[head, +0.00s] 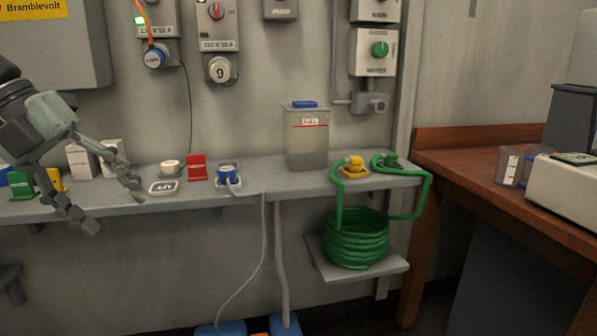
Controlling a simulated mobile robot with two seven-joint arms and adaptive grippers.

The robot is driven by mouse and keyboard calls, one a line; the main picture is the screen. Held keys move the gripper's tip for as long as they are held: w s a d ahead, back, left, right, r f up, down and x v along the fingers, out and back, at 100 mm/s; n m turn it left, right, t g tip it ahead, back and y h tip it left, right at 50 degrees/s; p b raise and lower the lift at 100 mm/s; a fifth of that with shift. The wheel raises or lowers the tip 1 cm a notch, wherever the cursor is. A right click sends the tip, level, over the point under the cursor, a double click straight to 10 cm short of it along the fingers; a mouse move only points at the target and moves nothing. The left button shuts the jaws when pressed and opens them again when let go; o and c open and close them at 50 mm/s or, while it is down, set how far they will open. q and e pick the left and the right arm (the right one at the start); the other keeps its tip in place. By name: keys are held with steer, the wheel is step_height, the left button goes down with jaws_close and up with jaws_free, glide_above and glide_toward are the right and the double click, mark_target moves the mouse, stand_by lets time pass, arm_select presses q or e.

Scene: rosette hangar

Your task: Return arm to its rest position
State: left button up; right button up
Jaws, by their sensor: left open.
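My left gripper (110,205) comes in from the left in the head view. Its two fingers are spread apart and nothing is between them. It hangs in front of the left part of the grey wall shelf (250,180) and hides some of it. My right gripper is not in view.
On the shelf stand a red block (196,168), a blue-topped plug (228,173), a lidded container (306,140) and a yellow connector (354,166). A green hose coil (355,240) sits on a lower shelf. A wooden bench (500,200) stands at right.

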arm_select(q)
steer(key=w+a+f+n+t+h, duration=0.4)
steer(key=w+a+f+n+t, duration=0.2)
steer(key=w+a+n+t, duration=0.35)
steer(key=s+a+f+n+t+y, duration=0.2)
steer(key=a+f+n+y, duration=0.4)
steer(key=f, duration=0.4)
steer(key=s+a+f+n+t+y, duration=0.15)
steer(key=a+f+n+y, duration=0.25)
steer(key=f+n+y, duration=0.5)
steer(key=s+d+f+n+g+h, duration=0.1)
steer(key=s+f+g, duration=0.15)
steer(key=f, duration=0.35)
steer(key=s+f+n+g+h, duration=0.1)
steer(key=s+f+n, duration=0.15)
steer(key=f, duration=0.45)
steer(key=s+d+f+n+g+h, duration=0.2)
steer(key=s+d+f+g, duration=0.6)
steer(key=s+d+f, duration=0.7)
steer(key=shift+s+d+f+n, duration=0.4)
steer(key=shift+s+d, duration=0.35)
steer(key=shift+s, duration=0.45)
